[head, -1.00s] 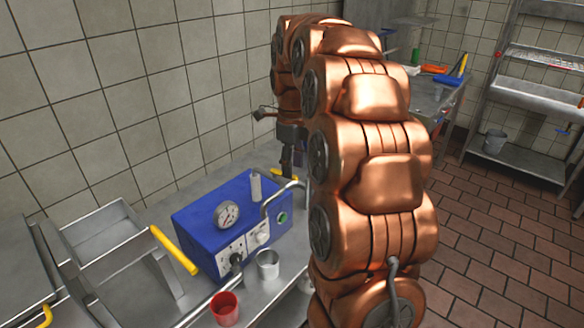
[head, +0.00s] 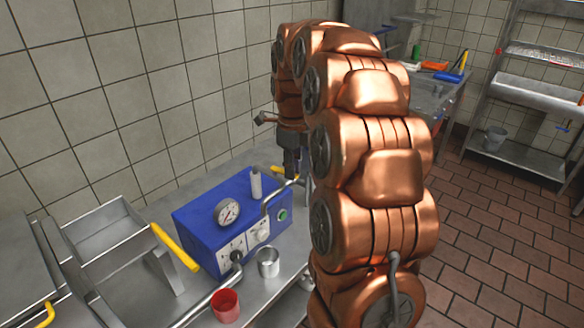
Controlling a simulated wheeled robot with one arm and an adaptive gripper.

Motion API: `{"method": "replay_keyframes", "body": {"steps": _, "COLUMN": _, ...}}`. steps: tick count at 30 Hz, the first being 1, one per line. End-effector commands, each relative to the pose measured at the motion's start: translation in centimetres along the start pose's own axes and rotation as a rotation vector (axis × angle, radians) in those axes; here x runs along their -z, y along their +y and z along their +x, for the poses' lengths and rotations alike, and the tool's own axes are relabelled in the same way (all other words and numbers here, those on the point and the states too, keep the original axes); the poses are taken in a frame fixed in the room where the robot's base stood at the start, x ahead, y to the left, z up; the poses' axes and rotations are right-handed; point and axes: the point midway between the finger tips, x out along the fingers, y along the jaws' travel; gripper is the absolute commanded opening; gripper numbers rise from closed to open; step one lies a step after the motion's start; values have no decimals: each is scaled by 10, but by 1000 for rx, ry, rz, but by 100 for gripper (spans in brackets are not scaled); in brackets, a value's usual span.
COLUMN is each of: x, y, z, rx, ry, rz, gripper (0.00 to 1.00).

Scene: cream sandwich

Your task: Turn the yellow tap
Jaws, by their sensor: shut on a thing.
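The yellow tap (head: 277,169) shows as a short yellow handle behind the right end of the blue machine, by the bent metal pipe (head: 274,197). My dark gripper (head: 294,177) points down at the tap's right end and is shut on it. The fingertips are small and partly hidden by the pipe and my copper arm, so the exact grip and the tap's valve body cannot be made out.
The blue machine (head: 196,228) with a gauge stands on the steel counter. A metal cup (head: 268,263) and a red cup (head: 225,306) stand in front of it. A yellow-handled lever (head: 174,247) is at its left. A tiled wall (head: 105,95) rises behind.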

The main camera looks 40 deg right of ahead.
Motion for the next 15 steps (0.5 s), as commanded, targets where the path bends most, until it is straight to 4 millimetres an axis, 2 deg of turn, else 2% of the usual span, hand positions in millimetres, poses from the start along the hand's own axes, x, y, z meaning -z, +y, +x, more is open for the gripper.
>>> {"method": "replay_keyframes", "body": {"steps": 15, "x": 0, "y": -3, "z": 1, "rx": 1, "ry": -1, "rz": -42, "gripper": 0}}
